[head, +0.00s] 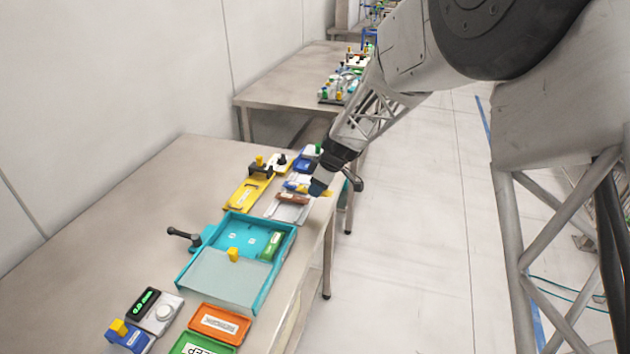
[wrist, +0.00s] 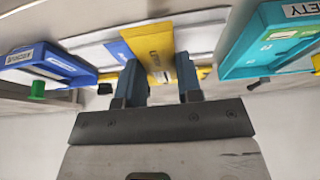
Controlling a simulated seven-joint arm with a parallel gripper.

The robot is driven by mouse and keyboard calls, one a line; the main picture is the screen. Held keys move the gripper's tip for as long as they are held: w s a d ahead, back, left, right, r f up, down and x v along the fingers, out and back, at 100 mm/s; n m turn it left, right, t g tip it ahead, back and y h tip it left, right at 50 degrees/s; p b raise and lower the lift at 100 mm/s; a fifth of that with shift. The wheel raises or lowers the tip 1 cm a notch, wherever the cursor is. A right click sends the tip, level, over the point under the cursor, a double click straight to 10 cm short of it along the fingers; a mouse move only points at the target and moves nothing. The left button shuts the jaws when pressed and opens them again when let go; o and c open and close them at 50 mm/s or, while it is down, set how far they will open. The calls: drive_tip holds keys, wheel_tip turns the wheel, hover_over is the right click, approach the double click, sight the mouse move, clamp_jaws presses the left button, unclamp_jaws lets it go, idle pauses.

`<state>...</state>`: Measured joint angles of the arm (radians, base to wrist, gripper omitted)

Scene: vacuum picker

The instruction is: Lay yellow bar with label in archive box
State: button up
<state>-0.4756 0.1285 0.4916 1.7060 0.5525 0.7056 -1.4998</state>
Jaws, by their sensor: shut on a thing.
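In the wrist view my gripper (wrist: 158,72) has its two blue fingers on either side of a yellow bar with a label (wrist: 153,45), shut on it. A blue box (wrist: 42,68) at left carries a white label that seems to read archive. In the head view my gripper (head: 320,188) is over the table's right edge, near the far end. The blue box (head: 310,151) is just beyond it, partly hidden by my arm. The bar is mostly hidden by the gripper in the head view. I cannot tell how high the bar is above the surface.
A teal box (head: 186,283) with a grey panel and a green block stands nearer on the table (head: 90,240). A yellow tray (head: 240,196), an orange tray (head: 213,334), a green tray (head: 190,349) and a grey dial device (head: 163,311) are around it. The table's left side is clear.

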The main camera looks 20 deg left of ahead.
drive_tip(key=shift+s+d, duration=0.4)
drive_tip(key=shift+s, duration=0.25)
idle(0.5)
drive_tip(key=shift+w+d+f, duration=0.1)
drive_tip(key=shift+w+d, duration=0.35)
drive_tip(key=shift+d, duration=0.05)
drive_tip(key=w+d+f+m+t+h, duration=0.1)
drive_tip(key=w+d+f+m, duration=0.2)
drive_tip(key=d, duration=1)
drive_tip(key=w+d+f+m+t+h, duration=0.1)
drive_tip(key=w+d+f+m, duration=0.3)
drive_tip(key=w+d, duration=0.7)
drive_tip(key=w+d+f+m+t+h, duration=0.1)
drive_tip(key=w+d+m, duration=0.6)
drive_tip(key=d, duration=0.9)
wheel_tip(320, 180, down, 3)
drive_tip(key=shift+w+r+m+t, duration=0.2)
drive_tip(key=shift+w+m+t, duration=0.1)
drive_tip(key=shift+t, duration=0.4)
